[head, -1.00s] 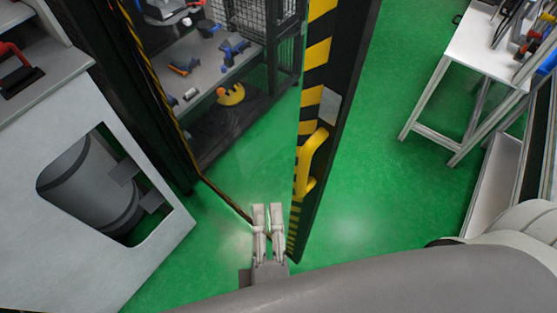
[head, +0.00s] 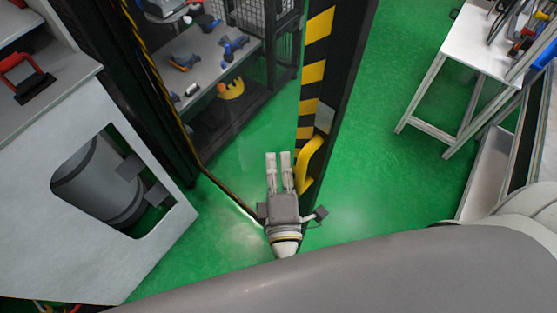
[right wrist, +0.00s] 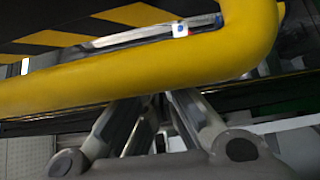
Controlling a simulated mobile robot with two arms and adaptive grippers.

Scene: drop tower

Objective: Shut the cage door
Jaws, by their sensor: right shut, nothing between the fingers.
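The cage door (head: 319,75) stands open in the head view, its edge striped yellow and black. A yellow handle (head: 310,163) is fixed on it, and it spans the right wrist view (right wrist: 150,77) close in front of the fingers. My right gripper (head: 279,158) is shut and empty, just left of the handle in the head view. In the right wrist view the fingers (right wrist: 150,105) run up to the handle's lower edge; I cannot tell whether they touch it. The cage's dark frame (head: 165,90) is at the left. My left gripper is out of view.
Inside the cage is a grey shelf (head: 215,60) with several tools and a yellow-orange object (head: 232,88) below. A white cabinet (head: 60,215) stands left of the opening. A white table (head: 480,45) stands at the right. Green floor (head: 375,150) lies clear right of the door.

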